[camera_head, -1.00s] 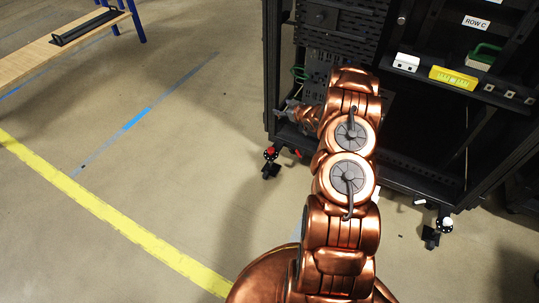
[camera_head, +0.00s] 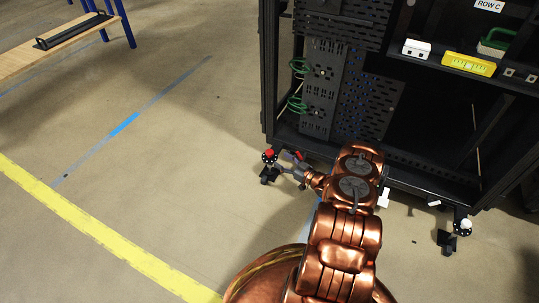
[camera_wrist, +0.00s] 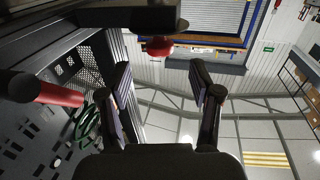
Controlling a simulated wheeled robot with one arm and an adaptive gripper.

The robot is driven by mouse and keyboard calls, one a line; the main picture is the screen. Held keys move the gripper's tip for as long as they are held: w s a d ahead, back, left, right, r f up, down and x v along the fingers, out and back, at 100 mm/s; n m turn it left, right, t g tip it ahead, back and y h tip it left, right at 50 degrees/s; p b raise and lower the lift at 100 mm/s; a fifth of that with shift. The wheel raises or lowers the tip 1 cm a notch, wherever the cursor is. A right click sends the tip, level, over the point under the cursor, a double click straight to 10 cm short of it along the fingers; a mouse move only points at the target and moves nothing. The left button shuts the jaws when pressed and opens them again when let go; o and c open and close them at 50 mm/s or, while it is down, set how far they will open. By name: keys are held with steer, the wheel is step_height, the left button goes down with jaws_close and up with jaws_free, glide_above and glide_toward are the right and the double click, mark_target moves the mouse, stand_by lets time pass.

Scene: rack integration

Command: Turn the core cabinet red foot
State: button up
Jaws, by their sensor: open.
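The red foot (camera_head: 269,154) is a small red knob at the lower left corner of the black core cabinet (camera_head: 268,75), just above a dark caster. In the wrist view the red foot (camera_wrist: 157,46) shows near the top middle, under a dark plate. My gripper (camera_head: 284,163) is low at the cabinet's corner, just right of the red foot. In the wrist view my gripper (camera_wrist: 162,80) has its two fingers spread wide with nothing between them. The red foot lies beyond the fingertips, between their lines, apart from both.
A red rod with a black end (camera_wrist: 55,94) stands close to the left finger in the wrist view. Green cables (camera_head: 297,104) hang at the cabinet's left side. A white foot (camera_head: 465,224) is at its right corner. Open floor (camera_head: 170,170) lies to the left.

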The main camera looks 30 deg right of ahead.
mark_target(269, 152)
steer(key=shift+b+x, duration=1.55)
steer(key=shift+x, duration=2.25)
steer(key=c, duration=1.2)
steer(key=shift+o, duration=0.2)
steer(key=shift+r+h+p, duration=0.15)
steer(key=shift+h+p, duration=0.15)
steer(key=shift+p, duration=0.25)
